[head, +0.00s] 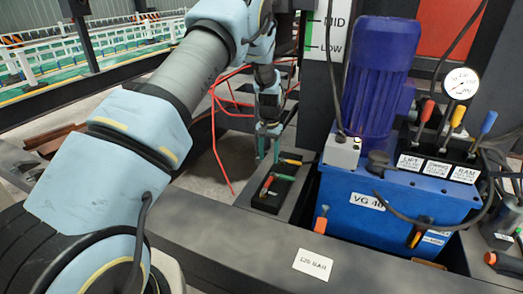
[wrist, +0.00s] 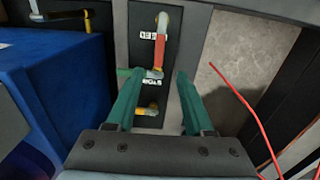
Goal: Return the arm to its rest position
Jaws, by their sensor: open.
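My gripper (head: 268,146) hangs at the end of my blue-grey arm in the middle of the head view, pointing down. Its two green fingers stand just above and behind a small black valve panel (head: 268,203). In the wrist view my gripper (wrist: 155,75) has its fingers spread apart. Between them in that picture shows the panel (wrist: 146,60) with a red-handled lever (wrist: 155,60) and a yellow part (wrist: 150,109). Nothing appears held. I cannot tell whether a finger touches the lever.
A blue hydraulic unit (head: 345,220) with a purple-blue motor (head: 380,75), a gauge (head: 461,83) and several coloured levers stands right of the gripper. Red cables (head: 218,130) hang left of it. A dark beam (head: 240,245) crosses the front. A dark post with a level scale (head: 322,60) rises behind.

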